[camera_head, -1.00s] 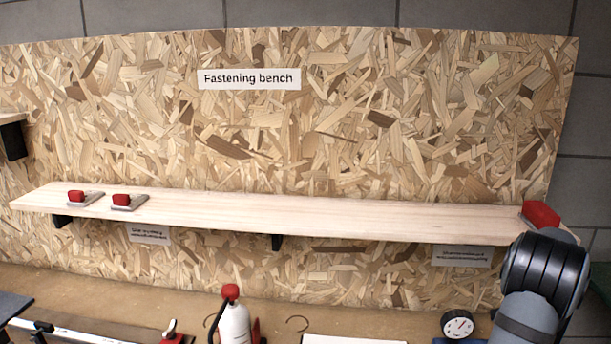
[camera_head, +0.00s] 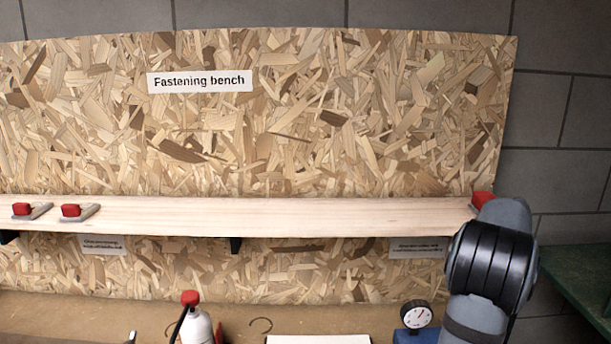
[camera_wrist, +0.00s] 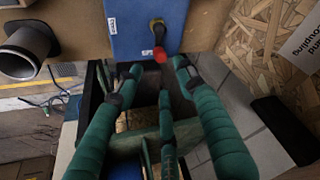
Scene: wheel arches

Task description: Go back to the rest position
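My gripper (camera_wrist: 158,78) shows in the wrist view as green padded fingers with dark joints. The fingers are spread apart, and I see nothing held between them. A blue block (camera_wrist: 135,28) with a black fitting and red tip lies beyond the fingertips; whether they touch it is unclear. In the head view my dark grey arm stands at the right, in front of the shelf's right end. The gripper itself is not visible there.
A wooden shelf (camera_head: 330,215) on a chipboard wall carries two red-topped clamps (camera_head: 75,211) and a red item (camera_head: 482,200). Below are a white bottle (camera_head: 198,325) and a dial gauge (camera_head: 416,315). A green table (camera_head: 580,285) stands at right. A metal cylinder (camera_wrist: 28,48) is left in the wrist view.

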